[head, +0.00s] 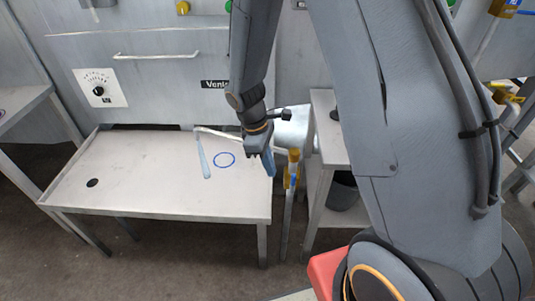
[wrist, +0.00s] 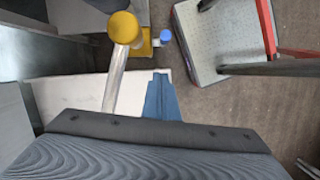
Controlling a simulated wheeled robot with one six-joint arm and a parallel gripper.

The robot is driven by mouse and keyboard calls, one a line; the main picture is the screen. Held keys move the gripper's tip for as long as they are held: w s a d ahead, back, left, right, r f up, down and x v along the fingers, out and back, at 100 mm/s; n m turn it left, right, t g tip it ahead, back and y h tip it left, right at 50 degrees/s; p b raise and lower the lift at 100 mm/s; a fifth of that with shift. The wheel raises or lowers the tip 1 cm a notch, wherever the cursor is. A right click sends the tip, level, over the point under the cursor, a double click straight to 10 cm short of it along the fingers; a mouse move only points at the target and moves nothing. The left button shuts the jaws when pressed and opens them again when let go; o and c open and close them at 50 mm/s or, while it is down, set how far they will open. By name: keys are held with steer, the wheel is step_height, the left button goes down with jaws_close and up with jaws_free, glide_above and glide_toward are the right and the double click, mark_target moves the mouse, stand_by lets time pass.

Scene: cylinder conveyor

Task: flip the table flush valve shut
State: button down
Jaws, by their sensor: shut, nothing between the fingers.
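The table flush valve (head: 293,156) is a yellow fitting on a metal pipe at the right edge of the steel table (head: 130,190). In the wrist view its yellow round top (wrist: 125,27) sits at the upper left, with a silver tube running toward the picture's bottom and a small blue part (wrist: 165,36) to its right. My gripper (head: 269,168) points down just left of the valve, over the table's right edge. Its blue fingers (wrist: 160,97) are closed together and empty. I cannot tell whether they touch the valve.
A blue ring mark (head: 224,159) and a pale blue stick-like shape (head: 202,155) lie on the table, with a dark hole (head: 92,183) at left. A steel side stand (head: 325,150) with a dark bucket (head: 345,192) is right of the valve.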

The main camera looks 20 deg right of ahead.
mark_target(293, 183)
steer(key=shift+s+d+f+p, duration=0.2)
steer(key=shift+s+d+f, duration=0.15)
steer(key=shift+d, duration=0.3)
steer(key=shift+s+d+f+p, duration=0.2)
steer(key=shift+s+d, duration=0.2)
steer(key=shift+d, duration=0.2)
steer(key=shift+s+d+f+p, duration=0.2)
steer(key=shift+s+d+f, duration=0.15)
steer(key=shift+d, duration=0.3)
